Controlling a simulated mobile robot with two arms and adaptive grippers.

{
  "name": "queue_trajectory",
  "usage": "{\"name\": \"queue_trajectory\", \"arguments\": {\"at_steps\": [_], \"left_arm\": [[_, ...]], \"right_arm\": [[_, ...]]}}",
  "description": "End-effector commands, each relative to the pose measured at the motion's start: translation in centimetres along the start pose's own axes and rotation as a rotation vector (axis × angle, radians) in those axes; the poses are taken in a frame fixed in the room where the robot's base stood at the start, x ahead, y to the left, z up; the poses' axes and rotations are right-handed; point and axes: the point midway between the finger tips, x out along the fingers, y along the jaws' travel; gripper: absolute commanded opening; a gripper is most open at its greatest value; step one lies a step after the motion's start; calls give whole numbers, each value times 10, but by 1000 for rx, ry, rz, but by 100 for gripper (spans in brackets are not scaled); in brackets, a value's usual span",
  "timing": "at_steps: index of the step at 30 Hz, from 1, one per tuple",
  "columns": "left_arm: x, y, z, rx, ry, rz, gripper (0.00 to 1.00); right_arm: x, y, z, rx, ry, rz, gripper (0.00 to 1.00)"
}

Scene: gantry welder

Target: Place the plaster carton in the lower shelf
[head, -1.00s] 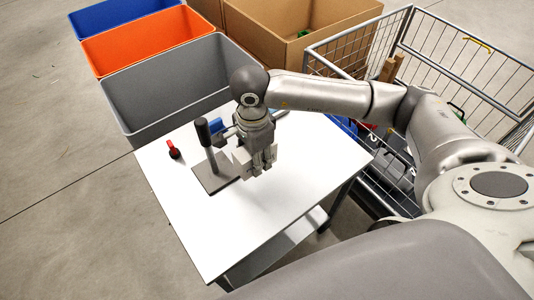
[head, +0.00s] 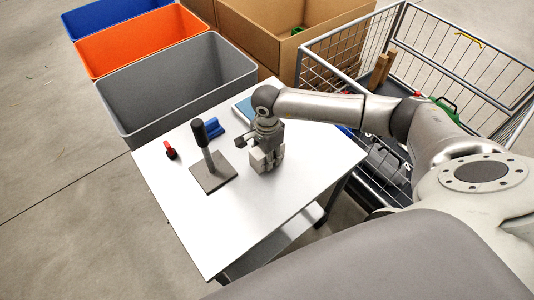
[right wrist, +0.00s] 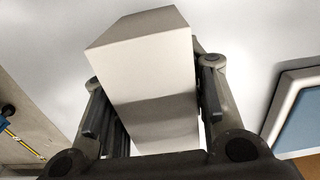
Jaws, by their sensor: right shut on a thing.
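The plaster carton (right wrist: 150,75) is a plain white box in the right wrist view, held between the two fingers. My right gripper (right wrist: 155,105) is shut on it. In the head view the right gripper (head: 267,152) points down over the right part of the white table, with the pale carton (head: 257,160) partly hidden by the fingers. I cannot tell whether the carton touches the tabletop. The lower shelf (head: 290,236) shows as a narrow strip under the white tabletop (head: 240,215); most of it is hidden. My left gripper is not in view.
A dark stand with an upright post (head: 207,160), a blue item (head: 214,130) and a red-handled item (head: 170,150) are on the table. Grey (head: 180,85), orange (head: 150,42) and blue bins and a cardboard box (head: 262,40) stand behind. A wire cart (head: 480,60) is at right.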

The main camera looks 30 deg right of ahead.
Motion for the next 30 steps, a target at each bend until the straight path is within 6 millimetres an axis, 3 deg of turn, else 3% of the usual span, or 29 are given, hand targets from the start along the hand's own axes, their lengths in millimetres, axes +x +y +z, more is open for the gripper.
{"name": "queue_trajectory", "arguments": {"at_steps": [8, 9, 13, 23, 26, 30], "left_arm": [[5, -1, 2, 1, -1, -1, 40], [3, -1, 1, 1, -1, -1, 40], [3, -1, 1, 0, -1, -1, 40], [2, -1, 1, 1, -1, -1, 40], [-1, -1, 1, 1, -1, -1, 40], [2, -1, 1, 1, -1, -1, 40]], "right_arm": [[5, 0, 0, 0, 0, -1, 12], [3, 0, 0, 0, 0, 0, 45], [2, 0, 0, 0, 0, 0, 61], [1, 0, 0, 0, 0, 0, 61], [-4, 0, 0, 0, 0, -2, 61], [-28, -2, 0, -2, -1, -6, 61]]}}
